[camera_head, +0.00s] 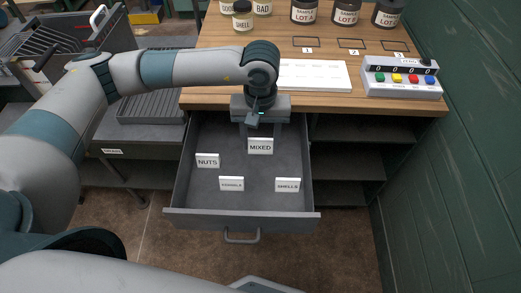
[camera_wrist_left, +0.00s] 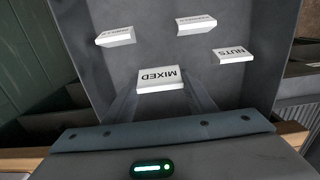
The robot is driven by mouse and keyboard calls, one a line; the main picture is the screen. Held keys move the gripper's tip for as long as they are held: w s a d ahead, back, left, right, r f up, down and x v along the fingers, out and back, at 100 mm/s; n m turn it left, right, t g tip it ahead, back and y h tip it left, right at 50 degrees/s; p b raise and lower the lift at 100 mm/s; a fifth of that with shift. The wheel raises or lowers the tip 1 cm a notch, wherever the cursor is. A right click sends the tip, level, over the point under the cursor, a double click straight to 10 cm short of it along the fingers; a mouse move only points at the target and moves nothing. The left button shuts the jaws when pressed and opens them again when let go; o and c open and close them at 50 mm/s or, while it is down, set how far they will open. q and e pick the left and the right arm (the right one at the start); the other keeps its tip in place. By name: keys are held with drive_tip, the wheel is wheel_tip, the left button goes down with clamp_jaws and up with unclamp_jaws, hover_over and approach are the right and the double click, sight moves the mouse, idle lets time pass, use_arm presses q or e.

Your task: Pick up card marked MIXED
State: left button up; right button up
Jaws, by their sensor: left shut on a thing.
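The white card marked MIXED (camera_head: 260,146) is at the far middle part of the open grey drawer (camera_head: 180,190). My left gripper (camera_head: 260,136) reaches down over the drawer's back and is shut on this card, with one finger on each side. In the left wrist view the MIXED card (camera_wrist_left: 161,80) sits between the fingertips, its lettering upside down. I cannot tell whether the card touches the drawer floor. My right gripper is not in view.
Cards NUTS (camera_head: 208,160), SHELLS (camera_head: 287,185) and a third, small-lettered card (camera_head: 231,184) stand in the drawer. The wooden worktop (camera_head: 215,70) above holds jars, a white board (camera_head: 314,75) and a button box (camera_head: 402,78). A green wall (camera_head: 470,180) bounds the right.

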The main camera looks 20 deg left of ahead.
use_arm(q)
drive_tip(key=shift+r, duration=1.1)
